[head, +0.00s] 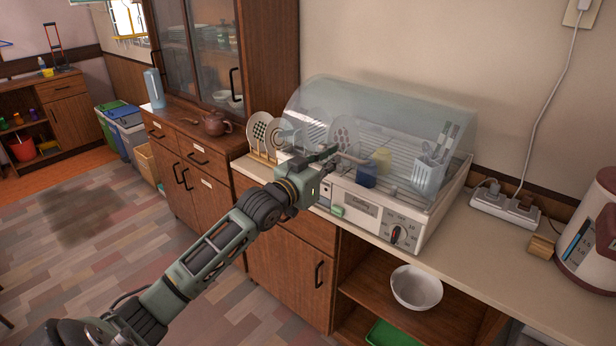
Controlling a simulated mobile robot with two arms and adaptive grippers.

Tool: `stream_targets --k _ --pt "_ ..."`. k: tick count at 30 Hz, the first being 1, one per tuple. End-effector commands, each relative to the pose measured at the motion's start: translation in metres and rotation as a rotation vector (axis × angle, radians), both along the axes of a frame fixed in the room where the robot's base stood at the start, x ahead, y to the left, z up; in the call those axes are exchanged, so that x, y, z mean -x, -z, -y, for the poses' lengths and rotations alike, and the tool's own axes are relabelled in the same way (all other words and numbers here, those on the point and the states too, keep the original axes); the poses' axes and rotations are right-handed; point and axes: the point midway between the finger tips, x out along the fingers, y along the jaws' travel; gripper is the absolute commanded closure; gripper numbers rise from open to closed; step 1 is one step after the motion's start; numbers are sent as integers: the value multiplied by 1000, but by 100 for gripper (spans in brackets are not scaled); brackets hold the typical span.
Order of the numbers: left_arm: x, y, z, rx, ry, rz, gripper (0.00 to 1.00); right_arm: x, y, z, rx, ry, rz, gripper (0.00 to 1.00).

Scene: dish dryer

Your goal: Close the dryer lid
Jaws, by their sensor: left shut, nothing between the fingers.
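The dish dryer (362,207) is a white box on the counter, with a dial and a green button on its front. Its clear domed lid (395,110) arches over the rack. I cannot trace its front edge well enough to tell whether it is fully down. Through the lid I see a clear cutlery holder (428,177) with utensils, a blue and yellow sponge-like item (367,174) and plates. My left gripper (332,155) is shut and empty at the dryer's front left, in front of the lid; contact cannot be told. My right gripper is not in view.
A plate rack with plates (260,130) stands left of the dryer. A power strip (505,208), a small wooden block (541,247) and a rice-cooker-like appliance (590,240) are to the right. A white bowl (416,287) sits on the open shelf below.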

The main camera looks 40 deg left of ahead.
Motion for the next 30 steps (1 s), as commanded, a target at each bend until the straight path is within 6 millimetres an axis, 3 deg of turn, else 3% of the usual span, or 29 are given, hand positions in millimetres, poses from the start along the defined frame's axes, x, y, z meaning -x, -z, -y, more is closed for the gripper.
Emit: stream_targets --k 1,3,12,20,23,30 --pt "0 -13 0 1 0 -2 100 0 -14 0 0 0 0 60" --pt "17 7 -1 -1 1 -6 100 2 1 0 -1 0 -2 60" --pt "69 22 -5 0 1 -4 100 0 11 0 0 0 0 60" --pt "91 27 -7 1 0 -2 100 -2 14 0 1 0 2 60" --pt "91 15 -4 -2 9 -8 100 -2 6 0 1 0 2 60" --pt "69 -62 18 -10 57 -120 100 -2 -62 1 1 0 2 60"
